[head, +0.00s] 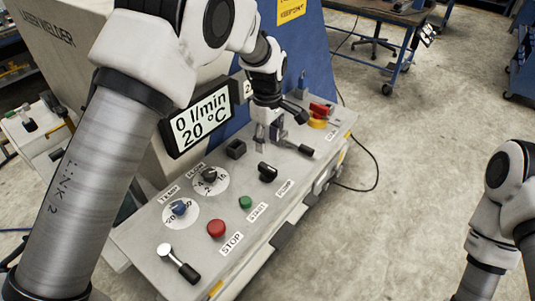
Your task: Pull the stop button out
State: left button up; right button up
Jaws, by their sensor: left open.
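The red stop button (216,228) is a round mushroom head on the grey control panel (150,240), just above the STOP label (231,243). My left gripper (271,138) is open and points down over the far part of the panel. It is well beyond the stop button and to its right, near a dark lever. I cannot tell whether its fingers touch anything. My right arm shows at the right edge, but its gripper is out of view.
A green button (245,202), black pump knob (267,172), flow knob (209,175) and blue knob (179,208) surround the stop button. A red-and-yellow control (319,113) is at the far end. The display (200,118) rises behind.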

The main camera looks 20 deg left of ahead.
aim_at(216, 227)
jog(key=k+l, duration=0.2)
jog(key=k, duration=0.3)
jog(key=k+l, duration=0.2)
jog(key=k, duration=0.25)
